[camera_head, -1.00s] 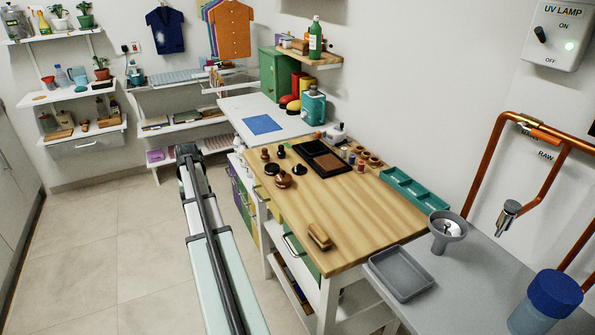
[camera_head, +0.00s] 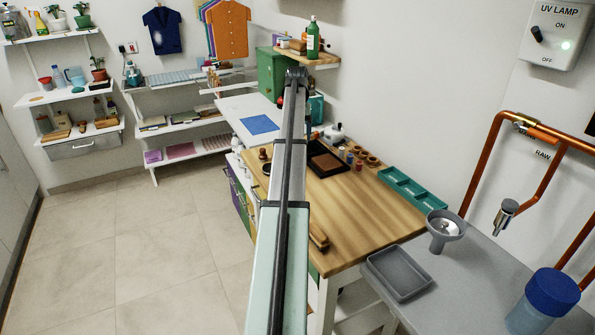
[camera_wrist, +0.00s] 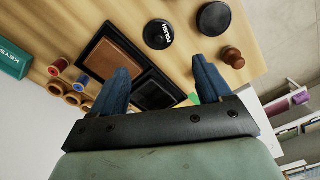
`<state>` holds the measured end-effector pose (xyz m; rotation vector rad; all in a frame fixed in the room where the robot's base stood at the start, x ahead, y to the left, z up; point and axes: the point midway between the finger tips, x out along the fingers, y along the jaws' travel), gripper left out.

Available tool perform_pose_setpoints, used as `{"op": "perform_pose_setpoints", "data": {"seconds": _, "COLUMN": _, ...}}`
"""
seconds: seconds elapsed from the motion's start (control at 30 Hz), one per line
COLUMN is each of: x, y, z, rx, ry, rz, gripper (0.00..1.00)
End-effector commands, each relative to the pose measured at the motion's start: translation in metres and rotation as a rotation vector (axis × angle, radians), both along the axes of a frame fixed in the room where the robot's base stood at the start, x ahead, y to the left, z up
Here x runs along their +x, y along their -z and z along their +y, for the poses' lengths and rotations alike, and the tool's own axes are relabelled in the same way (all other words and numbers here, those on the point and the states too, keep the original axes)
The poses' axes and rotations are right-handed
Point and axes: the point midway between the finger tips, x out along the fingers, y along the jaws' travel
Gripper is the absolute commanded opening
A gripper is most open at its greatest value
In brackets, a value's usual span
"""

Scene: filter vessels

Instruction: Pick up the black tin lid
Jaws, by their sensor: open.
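In the wrist view a black round piece marked POLISH (camera_wrist: 158,34) lies flat on the wooden bench. A plain black disc (camera_wrist: 214,18) lies beside it to the right. I cannot tell for sure which is the tin lid. My gripper (camera_wrist: 160,66) is open and empty. Its two blue fingers are apart, with the POLISH piece just beyond the gap between their tips and not touching them. In the head view my arm hides the POLISH piece and the fingers; a dark round piece (camera_head: 266,168) shows left of the arm.
A black tray with a brown pad (camera_wrist: 114,57) lies close to the left finger. A turned brown wooden knob (camera_wrist: 232,57) stands right of the fingers. Spools and wooden rings (camera_head: 367,157) sit near a teal divided tray (camera_head: 413,190). The bench's near right part is clear.

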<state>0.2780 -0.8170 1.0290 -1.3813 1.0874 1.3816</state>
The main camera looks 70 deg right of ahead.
Motion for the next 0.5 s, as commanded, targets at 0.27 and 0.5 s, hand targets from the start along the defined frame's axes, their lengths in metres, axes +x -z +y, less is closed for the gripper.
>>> {"op": "perform_pose_setpoints", "data": {"seconds": 0.27, "x": -0.001, "y": 0.025, "z": 0.001, "rx": 0.001, "ry": 0.001, "rz": 0.0, "gripper": 0.78}}
{"op": "perform_pose_setpoints", "data": {"seconds": 0.5, "x": -0.001, "y": 0.066, "z": 0.001, "rx": 0.002, "ry": 0.001, "rz": 0.0, "gripper": 0.78}}
